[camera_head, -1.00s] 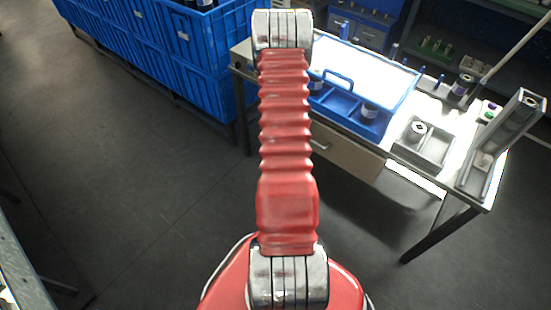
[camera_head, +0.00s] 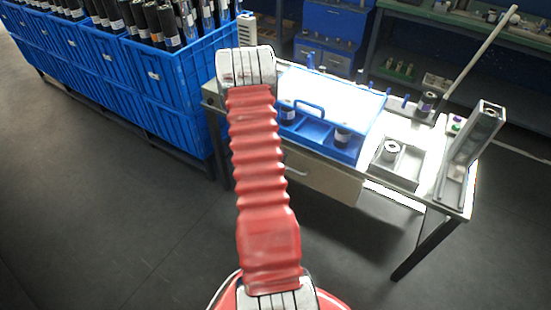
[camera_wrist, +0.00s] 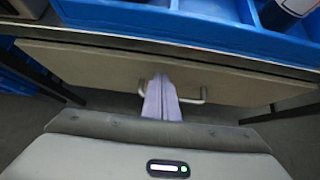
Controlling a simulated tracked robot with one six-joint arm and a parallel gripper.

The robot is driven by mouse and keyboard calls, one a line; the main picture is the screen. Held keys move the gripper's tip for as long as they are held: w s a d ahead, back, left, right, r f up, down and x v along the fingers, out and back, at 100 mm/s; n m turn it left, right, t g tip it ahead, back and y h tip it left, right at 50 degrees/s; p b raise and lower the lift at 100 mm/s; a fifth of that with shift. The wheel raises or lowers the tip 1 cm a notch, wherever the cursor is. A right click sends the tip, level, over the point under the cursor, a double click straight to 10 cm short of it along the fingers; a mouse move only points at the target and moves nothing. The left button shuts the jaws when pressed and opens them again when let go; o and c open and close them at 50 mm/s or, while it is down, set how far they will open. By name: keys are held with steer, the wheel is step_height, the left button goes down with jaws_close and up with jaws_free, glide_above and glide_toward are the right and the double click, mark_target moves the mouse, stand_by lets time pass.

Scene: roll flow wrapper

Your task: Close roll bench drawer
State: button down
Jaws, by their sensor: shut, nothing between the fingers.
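The roll bench (camera_head: 378,178) stands at the right in the head view. In the wrist view the drawer front (camera_wrist: 90,68) spans the picture below the bench edge. How far out it stands is hard to tell. My gripper (camera_wrist: 161,80) is shut and empty, with its pale fingers pointing at the drawer front. They overlap the handle (camera_wrist: 200,97) in the picture; whether they touch is unclear. In the head view my arm hides the gripper.
A blue tray (camera_head: 322,135) with rolls and a metal fixture (camera_head: 405,168) sit on the bench top. Blue crates (camera_head: 185,100) full of dark rolls line the left, close to the bench. Bench legs (camera_head: 420,250) stand at the right. The floor at left is clear.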

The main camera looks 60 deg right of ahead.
steer(key=a+f+v, duration=0.1)
steer(key=v, duration=1)
steer(key=shift+a+r, duration=0.2)
steer(key=shift+a, duration=0.05)
steer(key=shift+w, duration=0.15)
steer(key=s+a+m+g+y, duration=0.1)
steer(key=s+a+m+g, duration=0.15)
steer(key=s+m, duration=0.3)
steer(key=s+a+r+m+g+y, duration=0.2)
steer(key=a+r+m, duration=0.5)
steer(key=w+a+r+m+t+y, duration=0.1)
steer(key=w+a+r+t+y, duration=0.1)
steer(key=a+r, duration=0.6)
steer(key=w+a+r+m+t+y, duration=0.2)
steer(key=a+r+t, duration=0.3)
steer(key=a, duration=1.2)
steer(key=w+a+r+m+t+y, duration=0.1)
steer(key=w+a+r+t+y, duration=0.1)
steer(key=a+r, duration=0.9)
steer(key=a+t, duration=0.1)
steer(key=a, duration=0.1)
steer(key=shift+w+a+r+m+t+y, duration=0.25)
steer(key=shift+a+r+m+t+y, duration=0.05)
steer(key=shift+r+m+t, duration=0.1)
